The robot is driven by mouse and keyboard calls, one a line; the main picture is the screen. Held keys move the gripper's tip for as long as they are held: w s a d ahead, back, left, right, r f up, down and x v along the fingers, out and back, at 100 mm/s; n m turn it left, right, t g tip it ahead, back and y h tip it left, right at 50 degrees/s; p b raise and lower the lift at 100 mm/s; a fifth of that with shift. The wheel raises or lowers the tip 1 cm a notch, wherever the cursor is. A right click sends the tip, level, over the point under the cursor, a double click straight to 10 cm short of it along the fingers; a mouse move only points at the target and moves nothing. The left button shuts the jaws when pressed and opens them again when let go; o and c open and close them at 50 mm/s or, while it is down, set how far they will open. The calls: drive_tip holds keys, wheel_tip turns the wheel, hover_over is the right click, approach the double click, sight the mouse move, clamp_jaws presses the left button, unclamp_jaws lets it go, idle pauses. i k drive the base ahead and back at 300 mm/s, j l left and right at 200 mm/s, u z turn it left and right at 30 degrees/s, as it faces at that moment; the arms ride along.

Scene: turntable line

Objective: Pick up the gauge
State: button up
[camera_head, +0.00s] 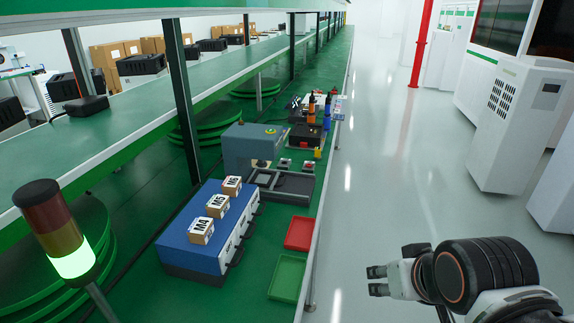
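I cannot make out which thing is the gauge; several small items on the green bench are too small to tell. They include a dark box with small parts on top (308,135) and orange-and-dark upright items (326,115) farther along. My gripper (377,280) is at the lower right, over the grey floor and right of the bench edge. Its two fingers point left with a gap between them, and nothing shows in the gap.
A blue-topped case (190,258) carries boxes marked M4, M5 and M6. A grey press-like machine (250,145) stands behind it. A red tray (300,233) and a green tray (287,277) lie along the bench edge. A lit signal lamp (68,258) stands at left. The aisle is clear.

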sight(317, 157)
drive_tip(key=i+l, duration=0.25)
drive_tip(key=i, duration=0.3)
drive_tip(key=i+l+z, duration=0.15)
drive_tip(key=i, duration=0.4)
drive_tip(key=i+l, duration=0.25)
drive_tip(key=i, duration=0.35)
drive_tip(key=i+l+z, duration=0.1)
drive_tip(key=i, duration=0.45)
